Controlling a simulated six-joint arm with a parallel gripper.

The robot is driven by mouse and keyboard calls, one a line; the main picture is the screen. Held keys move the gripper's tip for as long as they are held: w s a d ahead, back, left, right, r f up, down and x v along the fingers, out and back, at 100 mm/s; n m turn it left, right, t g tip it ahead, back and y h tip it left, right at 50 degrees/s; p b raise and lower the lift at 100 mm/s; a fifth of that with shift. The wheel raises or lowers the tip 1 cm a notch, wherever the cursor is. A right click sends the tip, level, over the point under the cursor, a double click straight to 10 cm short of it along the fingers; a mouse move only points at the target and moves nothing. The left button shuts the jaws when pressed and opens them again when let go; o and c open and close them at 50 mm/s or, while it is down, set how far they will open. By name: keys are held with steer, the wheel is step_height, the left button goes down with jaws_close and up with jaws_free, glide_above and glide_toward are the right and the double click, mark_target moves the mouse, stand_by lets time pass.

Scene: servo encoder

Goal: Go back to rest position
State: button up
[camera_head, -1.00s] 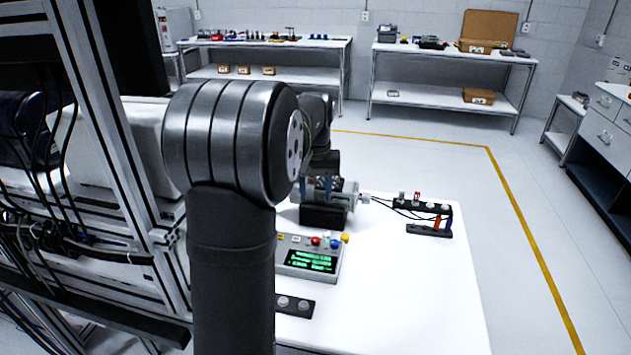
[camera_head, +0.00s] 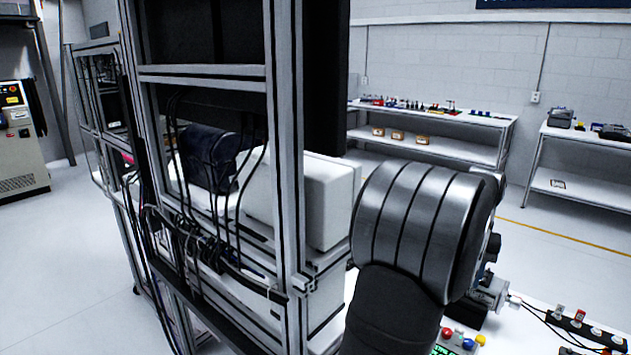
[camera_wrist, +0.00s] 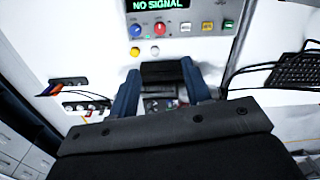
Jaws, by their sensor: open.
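In the wrist view my gripper (camera_wrist: 160,70) shows as two blue fingers spread apart. A black block (camera_wrist: 162,71) shows between the fingertips; I cannot tell how far it is from them. The control panel (camera_wrist: 197,12) is at the top, with a green "NO SIGNAL" screen, red and blue knobs and yellow buttons. In the head view my dark arm fills the lower right and hides my gripper. Beside it the grey motor unit (camera_head: 491,296) is partly visible on the white table, and the control panel (camera_head: 463,341) is cut off by the bottom edge.
A metal frame (camera_head: 283,150) with hanging cables stands left of my arm, close to it. A black fixture (camera_head: 578,328) with buttons lies at the table's right. In the wrist view a black keyboard (camera_wrist: 298,70) is at right. Shelved benches (camera_head: 440,113) stand along the back wall.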

step_height(320, 180, down, 17)
steer(key=shift+r, duration=0.15)
stand_by(0.5)
step_height(320, 180, up, 18)
steer(key=f, duration=0.1)
step_height(320, 180, down, 17)
steer(key=shift+f, duration=0.1)
steer(key=m, duration=0.5)
steer(key=shift+m, duration=0.3)
steer(key=m, duration=0.6)
steer(key=shift+r, duration=1.3)
